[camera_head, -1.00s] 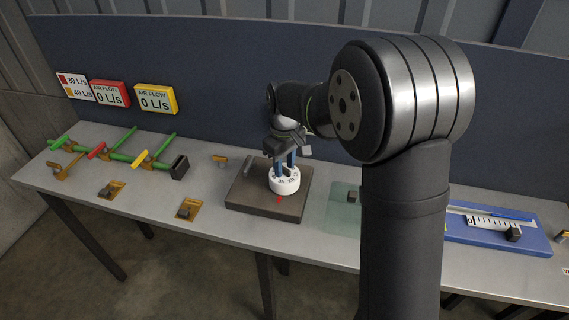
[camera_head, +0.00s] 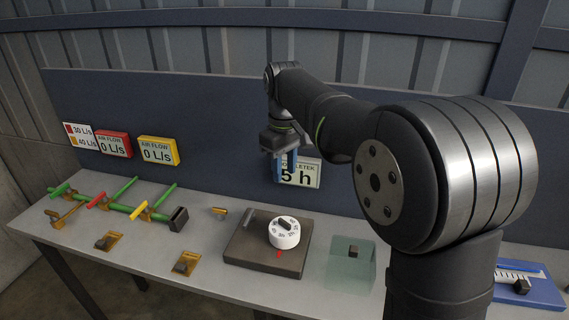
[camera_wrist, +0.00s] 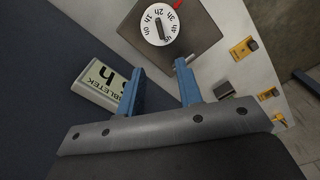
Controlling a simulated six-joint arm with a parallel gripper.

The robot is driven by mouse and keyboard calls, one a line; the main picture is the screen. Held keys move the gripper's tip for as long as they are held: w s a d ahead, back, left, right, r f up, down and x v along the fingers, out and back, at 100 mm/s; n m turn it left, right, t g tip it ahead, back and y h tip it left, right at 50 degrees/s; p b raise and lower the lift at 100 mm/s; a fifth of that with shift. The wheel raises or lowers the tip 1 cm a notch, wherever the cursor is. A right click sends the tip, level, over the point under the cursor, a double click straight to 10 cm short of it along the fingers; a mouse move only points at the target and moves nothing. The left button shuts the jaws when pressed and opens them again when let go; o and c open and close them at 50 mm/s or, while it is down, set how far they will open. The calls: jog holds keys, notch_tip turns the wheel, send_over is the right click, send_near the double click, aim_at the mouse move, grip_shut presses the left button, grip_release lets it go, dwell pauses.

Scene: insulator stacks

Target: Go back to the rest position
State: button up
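My gripper (camera_head: 285,166) is raised above the bench, in front of the back panel. Its two blue fingers stand apart with nothing between them, as the wrist view also shows (camera_wrist: 163,90). Below it, a white dial (camera_head: 284,234) with a black knob and hour marks sits on a dark square base (camera_head: 240,245). The dial is clear of the fingers and shows at the top of the wrist view (camera_wrist: 152,24). A display sign (camera_head: 303,172) behind the gripper reads "5 h"; the fingers partly hide it.
Green pipes (camera_head: 120,207) with coloured valve handles lie at the left, below two air flow signs (camera_head: 158,150). A clear glass box (camera_head: 350,272) holds a small dark block. A blue slider board (camera_head: 535,290) is at the far right, partly behind my arm.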

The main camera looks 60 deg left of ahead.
jog(key=shift+r, duration=0.45)
jog(key=shift+f, duration=0.15)
notch_tip(320, 180, down, 17)
jog(key=shift+f, duration=0.1)
dwell(0.7)
jog(key=shift+f, duration=0.15)
jog(key=shift+m, duration=0.9)
notch_tip(320, 180, up, 18)
jog(key=m, duration=0.7)
send_over(285, 222)
jog(key=f, duration=1.1)
jog(key=shift+a+f, duration=0.2)
jog(key=shift+f, duration=0.1)
jog(key=shift+f+m, duration=0.6)
jog(key=shift+f, duration=0.25)
